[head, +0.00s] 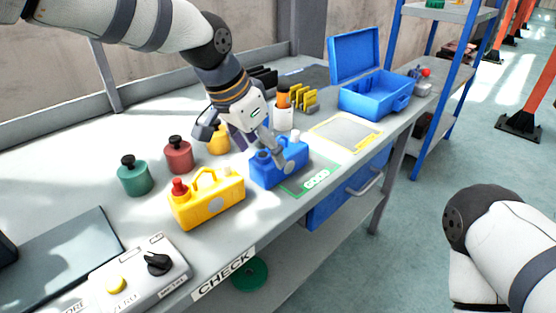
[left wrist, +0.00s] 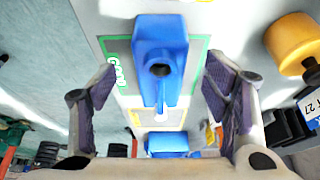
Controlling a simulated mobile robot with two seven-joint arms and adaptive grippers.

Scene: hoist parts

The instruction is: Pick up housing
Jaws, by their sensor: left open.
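A blue housing (head: 279,166) with a handle stands on the bench, at the edge of the green-framed GOOD area (head: 308,181). A yellow housing (head: 207,203) with a red cap stands to its left, nearer the front edge. My left gripper (head: 243,139) is open above and beside the blue housing. In the left wrist view the blue housing (left wrist: 161,50) shows beyond and between the spread fingers of my left gripper (left wrist: 160,72), apart from both. My right gripper is out of view; only part of my right arm shows.
Red (head: 178,155) and green (head: 135,177) weights stand left, with a yellow one (head: 218,139) behind the gripper. A control box (head: 135,277) sits at front left. An open blue case (head: 375,97) and a yellow-framed area (head: 345,132) lie to the right.

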